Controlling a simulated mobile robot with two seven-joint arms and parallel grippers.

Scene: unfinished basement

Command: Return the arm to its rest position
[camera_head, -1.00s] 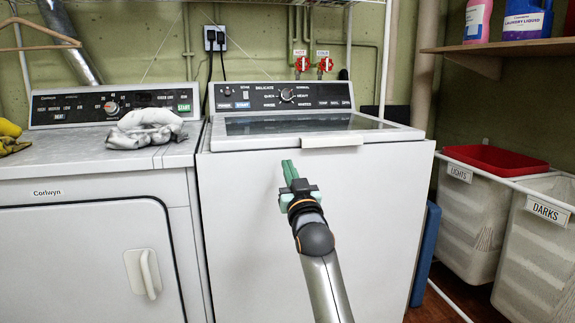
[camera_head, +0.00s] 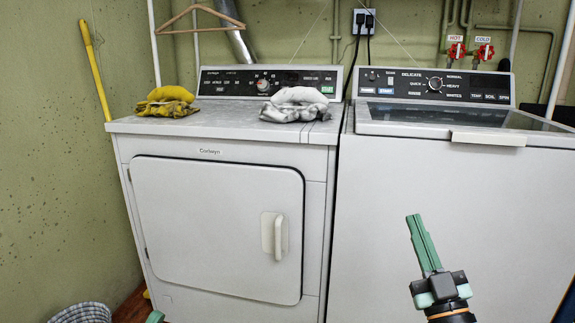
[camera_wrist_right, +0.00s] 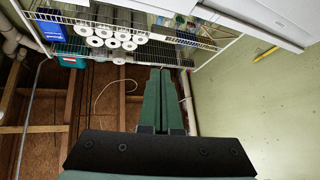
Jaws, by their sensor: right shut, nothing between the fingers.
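My right gripper (camera_head: 415,219) shows at the lower right of the head view, in front of the washer. Its green fingers are together, point up and hold nothing. In the right wrist view the closed fingers (camera_wrist_right: 160,72) point up toward a wire shelf, with nothing between them. A small green tip (camera_head: 155,317) at the bottom edge of the head view looks like part of my left gripper; its fingers cannot be made out.
The washer (camera_head: 450,210) stands right of the dryer (camera_head: 215,225). Yellow gloves (camera_head: 166,102) and a grey-white cloth (camera_head: 295,104) lie on the dryer. A basket (camera_head: 82,313) is at bottom left. The wire shelf (camera_wrist_right: 210,40) holds white rolls (camera_wrist_right: 105,32).

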